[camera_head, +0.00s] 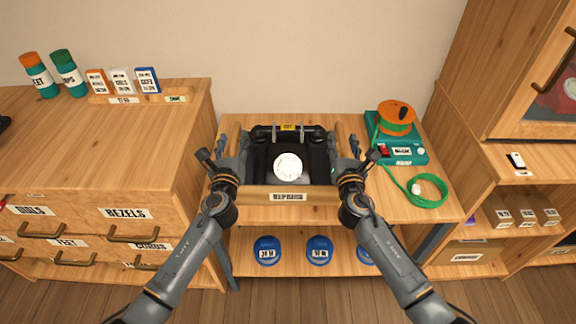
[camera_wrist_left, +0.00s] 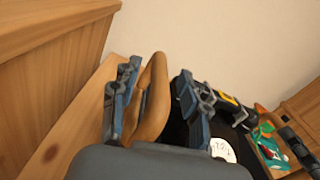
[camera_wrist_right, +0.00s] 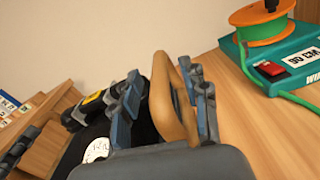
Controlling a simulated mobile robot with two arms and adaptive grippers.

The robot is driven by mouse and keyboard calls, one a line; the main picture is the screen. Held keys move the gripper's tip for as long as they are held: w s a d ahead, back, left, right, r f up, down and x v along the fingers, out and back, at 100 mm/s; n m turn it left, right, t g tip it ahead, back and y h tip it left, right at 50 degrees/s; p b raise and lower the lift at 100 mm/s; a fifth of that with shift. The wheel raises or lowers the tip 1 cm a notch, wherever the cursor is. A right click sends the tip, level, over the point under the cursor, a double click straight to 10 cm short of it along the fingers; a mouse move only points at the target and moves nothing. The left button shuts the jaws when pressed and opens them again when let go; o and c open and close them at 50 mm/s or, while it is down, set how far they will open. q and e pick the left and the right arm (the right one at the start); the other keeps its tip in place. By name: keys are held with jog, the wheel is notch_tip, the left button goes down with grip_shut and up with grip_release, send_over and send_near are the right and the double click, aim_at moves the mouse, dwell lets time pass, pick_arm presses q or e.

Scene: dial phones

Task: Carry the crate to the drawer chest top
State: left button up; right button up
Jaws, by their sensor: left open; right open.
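The wooden crate (camera_head: 262,195), labelled REPAIRS, stands on the workbench with a black dial phone (camera_head: 288,150) inside it. My left gripper (camera_head: 232,150) is at the crate's left handle. In the left wrist view, its open fingers stand on either side of the wooden handle (camera_wrist_left: 152,100). My right gripper (camera_head: 345,150) is at the right handle, its open fingers likewise on either side of the handle (camera_wrist_right: 170,105) in the right wrist view. Whether any finger touches is unclear. The drawer chest top (camera_head: 120,135) is at the left.
On the chest's back edge stand two bottles (camera_head: 66,73) and a rack of small boxes (camera_head: 122,82); its front middle is bare. A teal spool device (camera_head: 402,150) with green cord (camera_head: 424,190) sits right of the crate. A tall cabinet (camera_head: 480,110) stands at the right.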

pick_arm(q)
jog(key=shift+w, duration=1.2)
pick_arm(e)
jog(key=shift+w, duration=1.2)
pick_arm(q)
jog(key=shift+c, duration=0.2)
pick_arm(e)
jog(key=shift+c, duration=0.2)
pick_arm(q)
grip_shut()
pick_arm(e)
grip_shut()
pick_arm(q)
jog(key=shift+w+r, duration=0.1)
jog(key=shift+r, duration=0.2)
pick_arm(e)
jog(key=shift+w+r, duration=0.1)
jog(key=shift+r, duration=0.2)
